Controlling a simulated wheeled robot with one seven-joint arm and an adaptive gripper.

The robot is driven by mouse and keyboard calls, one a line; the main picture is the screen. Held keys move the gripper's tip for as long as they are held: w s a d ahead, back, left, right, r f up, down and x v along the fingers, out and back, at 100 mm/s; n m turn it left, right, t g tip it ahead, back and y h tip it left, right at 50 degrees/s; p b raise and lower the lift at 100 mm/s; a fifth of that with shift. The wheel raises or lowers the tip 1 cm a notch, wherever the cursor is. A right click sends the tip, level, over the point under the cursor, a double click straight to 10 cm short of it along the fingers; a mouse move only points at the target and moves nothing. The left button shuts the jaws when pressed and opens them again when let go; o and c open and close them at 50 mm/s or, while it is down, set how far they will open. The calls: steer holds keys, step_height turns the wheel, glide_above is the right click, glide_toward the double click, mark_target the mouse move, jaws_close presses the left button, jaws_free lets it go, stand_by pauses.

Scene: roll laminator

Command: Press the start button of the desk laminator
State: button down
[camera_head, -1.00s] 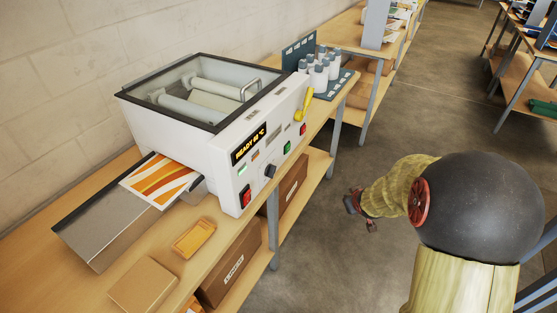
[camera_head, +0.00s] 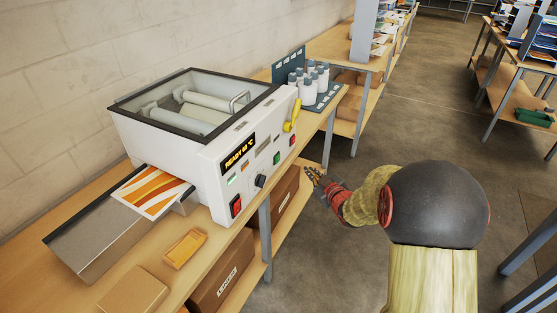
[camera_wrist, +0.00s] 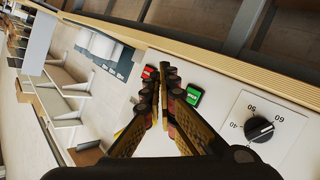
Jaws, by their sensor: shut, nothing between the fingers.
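The white desk laminator (camera_head: 215,165) stands on a wooden bench, its front panel facing my arm. In the wrist view my fingertips (camera_wrist: 160,82) appear between the red button (camera_wrist: 149,72) and the green button (camera_wrist: 194,95), with the knob (camera_wrist: 260,129) further right. Button lettering is too small to read.
An orange-striped sheet (camera_head: 153,190) lies at the laminator's side, over a metal tray (camera_head: 85,245). A small orange tray (camera_head: 185,248) and a cardboard box (camera_head: 133,290) are on the near bench. White bottles (camera_head: 315,85) stand behind. The floor beside the bench is open.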

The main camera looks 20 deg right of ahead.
mark_target(278, 159)
steer(key=w+a+b, duration=0.3)
steer(key=w+a, duration=0.2)
steer(key=w, duration=0.2)
steer(key=shift+a, duration=0.15)
steer(key=shift+a, duration=0.1)
stand_by(1.5)
steer(key=shift+w+a+b, duration=0.2)
steer(key=shift+w+b, duration=0.1)
steer(key=shift+b, duration=0.05)
